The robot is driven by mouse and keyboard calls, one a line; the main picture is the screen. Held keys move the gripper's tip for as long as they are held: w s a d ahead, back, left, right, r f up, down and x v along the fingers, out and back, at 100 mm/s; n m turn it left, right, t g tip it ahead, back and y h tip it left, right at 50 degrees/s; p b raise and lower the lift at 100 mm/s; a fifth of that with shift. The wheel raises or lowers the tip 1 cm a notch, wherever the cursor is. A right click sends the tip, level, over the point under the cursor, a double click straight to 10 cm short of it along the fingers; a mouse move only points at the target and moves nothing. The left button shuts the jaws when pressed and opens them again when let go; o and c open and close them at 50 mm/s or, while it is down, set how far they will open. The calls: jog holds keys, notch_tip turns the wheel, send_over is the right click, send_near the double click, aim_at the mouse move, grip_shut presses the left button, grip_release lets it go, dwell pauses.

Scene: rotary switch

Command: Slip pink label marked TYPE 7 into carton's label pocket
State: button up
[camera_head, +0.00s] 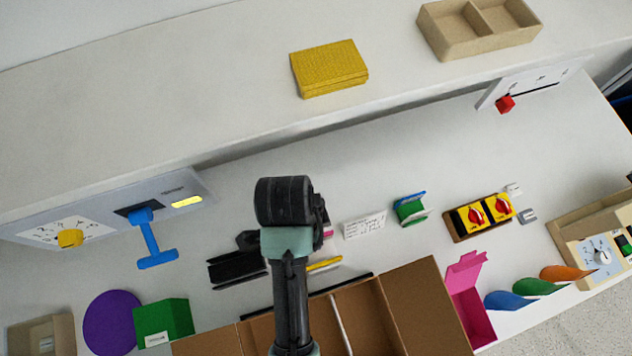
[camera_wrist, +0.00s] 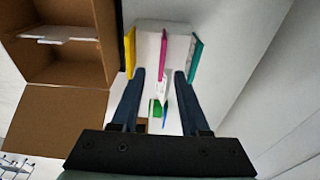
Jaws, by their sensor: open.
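A pink label (camera_wrist: 163,48) stands edge-on in a white holder (camera_wrist: 150,40) in the wrist view, between a yellow label (camera_wrist: 130,50) and a teal label (camera_wrist: 194,56). My gripper (camera_wrist: 160,74) is open, its two dark fingers on either side of the pink label and apart from it. Any TYPE 7 print cannot be read. The open brown carton (camera_head: 425,305) is at the front in the head view and at the left in the wrist view (camera_wrist: 60,68). Its label pocket cannot be made out. In the head view my arm hides the fingers and most of the labels.
A white printed card (camera_head: 364,225) and a green-and-blue item (camera_head: 410,209) lie right of my arm. A pink open box (camera_head: 468,300) stands right of the carton. A raised shelf with a yellow block (camera_head: 329,68) and a beige tray (camera_head: 470,38) runs behind.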

jog(key=shift+w+d+f+p, duration=0.15)
jog(key=shift+f+p, duration=0.1)
jog(key=shift+f, duration=1)
jog(key=shift+w+d+f+p, duration=0.1)
jog(key=shift+d+f+p, duration=0.1)
jog(key=shift+f, duration=1)
jog(key=shift+w+d+f+p, duration=0.15)
jog(key=shift+f+p, duration=0.1)
jog(key=shift+f, duration=1)
jog(key=shift+s, duration=0.1)
grip_shut()
